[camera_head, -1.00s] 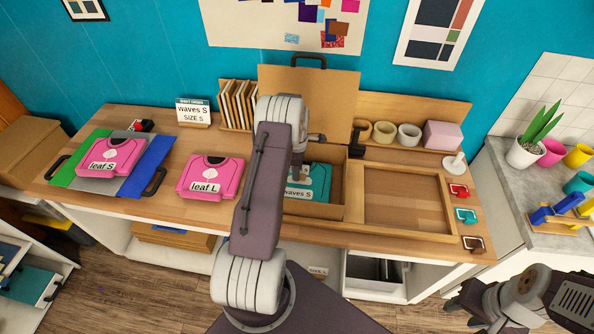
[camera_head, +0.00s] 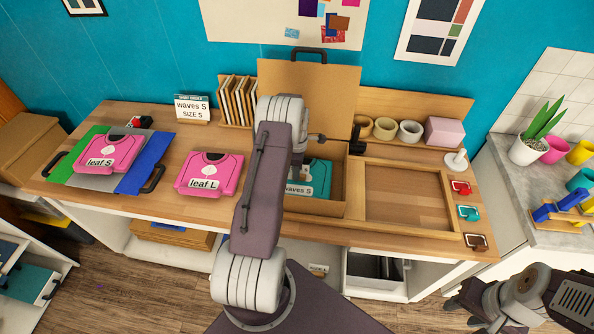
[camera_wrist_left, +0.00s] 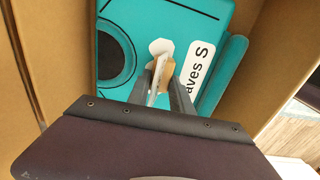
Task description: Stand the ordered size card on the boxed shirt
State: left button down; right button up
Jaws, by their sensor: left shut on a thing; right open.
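A teal folded shirt labelled "waves S" (camera_head: 316,178) lies inside an open cardboard box (camera_head: 313,208) on the workbench. It also shows in the left wrist view (camera_wrist_left: 222,14). My left gripper (camera_wrist_left: 166,92) is shut on a small thin card with a pale face and a wooden-looking part (camera_wrist_left: 158,47), just over the shirt and beside its label. The card's print is not readable, and I cannot tell whether it touches the shirt. In the head view my left arm hides the gripper and card. My right gripper (camera_head: 466,308) is open and empty at the lower right.
The order sign (camera_head: 192,108) reads "waves S SIZE S". Pink shirts "leaf L" (camera_head: 209,174) and "leaf S" (camera_head: 106,153) lie to the left. An empty wooden frame tray (camera_head: 443,237) is right of the box. The box's raised lid (camera_head: 320,85) stands behind it.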

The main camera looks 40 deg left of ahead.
pick_arm(q)
jog(key=shift+f, duration=0.15)
dwell(0.3)
jog(key=c, duration=1.1)
grip_release()
jog(key=shift+o, duration=0.4)
jog(key=o, duration=1)
jog(key=shift+r+p, duration=3.1)
jog(key=shift+r, duration=1.5)
